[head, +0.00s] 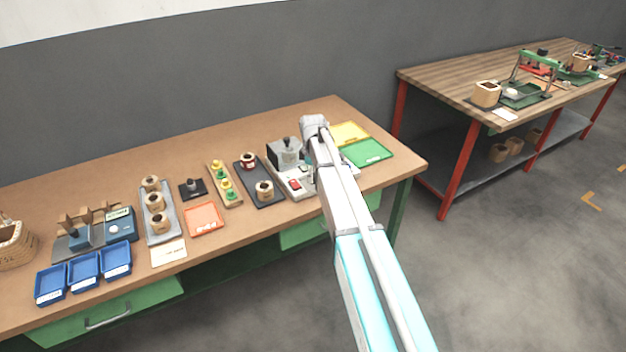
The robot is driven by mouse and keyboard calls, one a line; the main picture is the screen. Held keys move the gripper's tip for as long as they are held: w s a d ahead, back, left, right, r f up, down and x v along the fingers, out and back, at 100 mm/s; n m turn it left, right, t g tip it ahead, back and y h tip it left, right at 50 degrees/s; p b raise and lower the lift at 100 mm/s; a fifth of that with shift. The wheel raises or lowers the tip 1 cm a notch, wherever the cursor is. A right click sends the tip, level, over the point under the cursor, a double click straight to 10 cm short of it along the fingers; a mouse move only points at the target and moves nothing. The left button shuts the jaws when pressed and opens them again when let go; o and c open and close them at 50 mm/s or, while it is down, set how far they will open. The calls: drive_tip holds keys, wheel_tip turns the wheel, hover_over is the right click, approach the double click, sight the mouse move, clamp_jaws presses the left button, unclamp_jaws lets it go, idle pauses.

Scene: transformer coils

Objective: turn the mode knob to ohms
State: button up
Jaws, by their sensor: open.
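A tester unit (292,181) with a light grey base and a red switch (295,184) is near the right end of the brown workbench (225,140). A dark grey box (279,158) stands at its back, with a pale grey rounded part in front of it. I cannot make out the mode knob or its setting. My arm reaches across the bench from the lower right and covers the tester's right side. Its grey wrist joint is above the unit. My gripper is hidden behind the arm, so its fingers do not show.
Yellow (348,133) and green (374,152) trays lie right of my arm. Left of the tester are coil holders (268,199), an orange tray (205,219), blue bins (84,270) and a winding fixture (78,239). A second, wooden-topped bench (450,85) stands at the right.

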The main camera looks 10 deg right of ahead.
drive_tip(key=shift+f, duration=0.3)
clamp_jaws()
idle(0.4)
